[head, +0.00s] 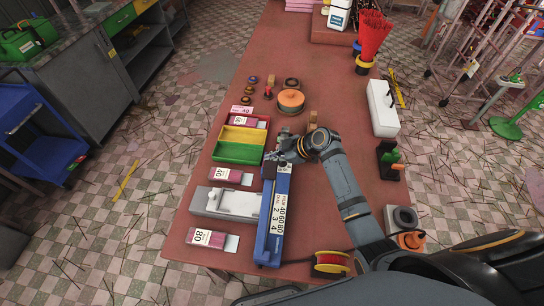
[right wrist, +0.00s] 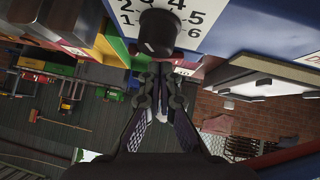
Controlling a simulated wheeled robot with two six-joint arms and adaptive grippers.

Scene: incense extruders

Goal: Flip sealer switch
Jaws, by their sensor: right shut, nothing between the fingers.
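The blue sealer (head: 273,225) lies lengthwise on the table, with a white numbered label on its near part. My right gripper (head: 284,158) is at the sealer's far end, with its arm reaching in from the lower right. In the right wrist view, the fingers (right wrist: 160,78) are closed together and empty, just below a black knob (right wrist: 159,34). The knob sits on a white numbered panel (right wrist: 205,18) on the sealer's blue end face. I cannot make out the switch; the gripper may hide it. My left gripper is not in view.
A yellow and green tray (head: 240,134) stands left of the gripper, with labelled packs (head: 206,238) and a grey-white device (head: 228,203) nearby. An orange roll (head: 291,99) lies beyond. A white case (head: 383,108) and a red-and-yellow spool (head: 331,262) are on the right side and near edge.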

